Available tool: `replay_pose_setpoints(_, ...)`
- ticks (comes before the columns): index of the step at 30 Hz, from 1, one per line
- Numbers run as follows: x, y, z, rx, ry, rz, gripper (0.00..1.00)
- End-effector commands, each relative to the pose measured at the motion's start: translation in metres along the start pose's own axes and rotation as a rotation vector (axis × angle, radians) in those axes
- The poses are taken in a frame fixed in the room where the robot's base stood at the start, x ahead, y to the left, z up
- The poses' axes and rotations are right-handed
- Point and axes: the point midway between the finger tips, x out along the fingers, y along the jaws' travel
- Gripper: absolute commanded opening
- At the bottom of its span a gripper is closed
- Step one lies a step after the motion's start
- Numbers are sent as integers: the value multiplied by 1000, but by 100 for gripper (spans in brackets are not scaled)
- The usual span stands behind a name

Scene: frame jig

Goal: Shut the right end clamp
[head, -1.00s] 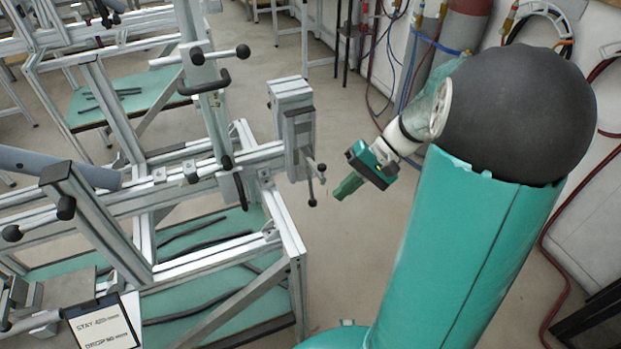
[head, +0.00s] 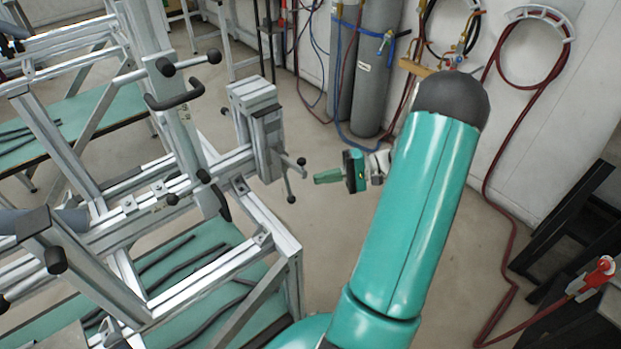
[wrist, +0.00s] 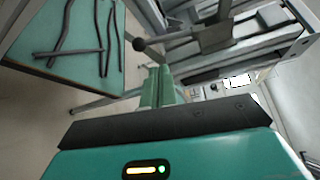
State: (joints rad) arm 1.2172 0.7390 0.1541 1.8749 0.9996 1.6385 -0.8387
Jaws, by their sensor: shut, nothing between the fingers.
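The right end clamp (head: 258,128) is a grey metal block on the right end of the jig's rail. Its crossed handle (head: 288,180), with dark ball knobs, sticks out on the side facing my gripper. Whether the clamp is open or shut I cannot tell. My gripper (head: 318,179) is green, shut and empty. In the head view it points left, level with the handle, with a small gap to its right. In the wrist view my fingers (wrist: 159,82) are together, and a dark ball knob (wrist: 140,44) shows just beyond their tips, apart from them.
The aluminium frame jig (head: 150,200) fills the left, with a green lower shelf (head: 190,285) holding several dark strips. Gas cylinders (head: 375,85) and hoses line the back wall. A black stand (head: 575,215) is at the right. The floor around my gripper is clear.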

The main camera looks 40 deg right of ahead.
Motion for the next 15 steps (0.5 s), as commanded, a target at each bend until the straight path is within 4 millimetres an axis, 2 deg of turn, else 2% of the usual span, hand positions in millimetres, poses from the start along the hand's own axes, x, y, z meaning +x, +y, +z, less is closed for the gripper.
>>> replay_pose_setpoints(9,56,0,0,1,-2,2,0)
replay_pose_setpoints(15,80,0,-1,1,-1,3,0)
